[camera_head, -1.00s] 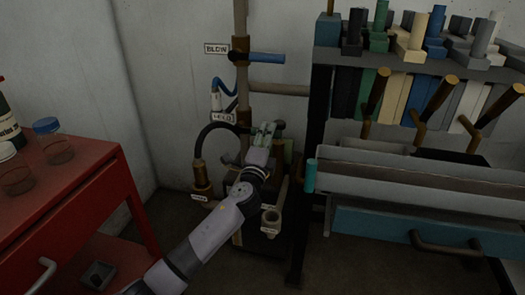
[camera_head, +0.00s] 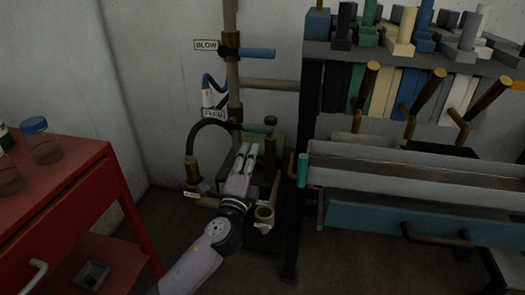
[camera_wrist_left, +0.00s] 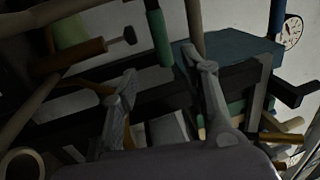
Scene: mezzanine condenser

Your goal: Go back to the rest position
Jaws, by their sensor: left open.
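My left gripper (camera_head: 244,158) is in front of the condenser pipework, its two pale fingers parted and pointing away from me. Nothing shows between the fingers. In the left wrist view the same gripper (camera_wrist_left: 166,75) has its fingers apart, with a grey-green box and dark bars beyond them. The gripper and my left arm hide part of the small pump-like unit (camera_head: 277,150) behind them. I cannot tell whether the gripper touches it. My right gripper is not in view.
A red cart (camera_head: 75,190) with jars (camera_head: 37,140) stands at left. A rack of blocks and handles (camera_head: 420,60) stands at right above a teal drawer (camera_head: 390,222). A vertical pipe with a blue lever (camera_head: 257,54) rises behind. Some floor between cart and rack is clear.

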